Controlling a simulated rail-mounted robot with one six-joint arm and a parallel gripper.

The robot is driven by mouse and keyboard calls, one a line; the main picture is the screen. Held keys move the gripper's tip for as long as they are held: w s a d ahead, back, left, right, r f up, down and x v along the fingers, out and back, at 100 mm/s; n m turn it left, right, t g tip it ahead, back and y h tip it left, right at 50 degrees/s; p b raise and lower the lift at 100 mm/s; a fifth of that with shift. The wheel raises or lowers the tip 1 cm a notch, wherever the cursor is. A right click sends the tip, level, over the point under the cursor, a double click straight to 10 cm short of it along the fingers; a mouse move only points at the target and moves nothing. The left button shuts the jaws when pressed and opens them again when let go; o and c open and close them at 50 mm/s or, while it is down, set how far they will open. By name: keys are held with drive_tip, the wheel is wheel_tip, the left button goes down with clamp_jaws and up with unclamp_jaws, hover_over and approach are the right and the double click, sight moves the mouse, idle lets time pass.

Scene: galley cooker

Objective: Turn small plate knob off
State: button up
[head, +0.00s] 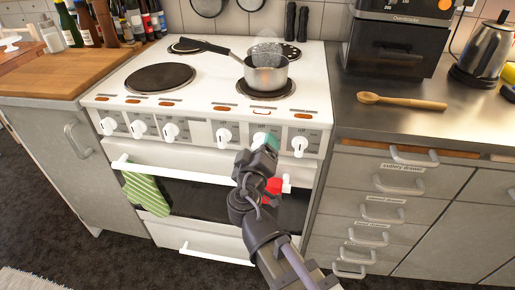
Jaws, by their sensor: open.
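A white cooker (205,98) carries a row of several white knobs on its front panel. From the left they include a first knob (108,125), a second (138,128), a third (170,131), a fourth (224,135) and a far-right knob (299,146). Another knob, between the last two, is mostly hidden behind my gripper. The labels are too small to read, so I cannot tell which is the small plate knob. My gripper (266,141), with a teal part at its end, is open in front of the panel, right of the fourth knob. Contact is unclear.
A steel saucepan (266,74) stands on the front right plate, its black handle pointing left. A wooden spoon (400,102) lies on the right counter.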

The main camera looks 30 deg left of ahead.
drive_tip(key=shift+w+a, duration=0.1)
drive_tip(key=shift+w, duration=0.1)
drive_tip(key=shift+c, duration=0.3)
drive_tip(key=c, duration=0.9)
drive_tip(key=shift+n, duration=0.3)
drive_tip(key=n, duration=0.8)
drive_tip(key=shift+n, duration=0.4)
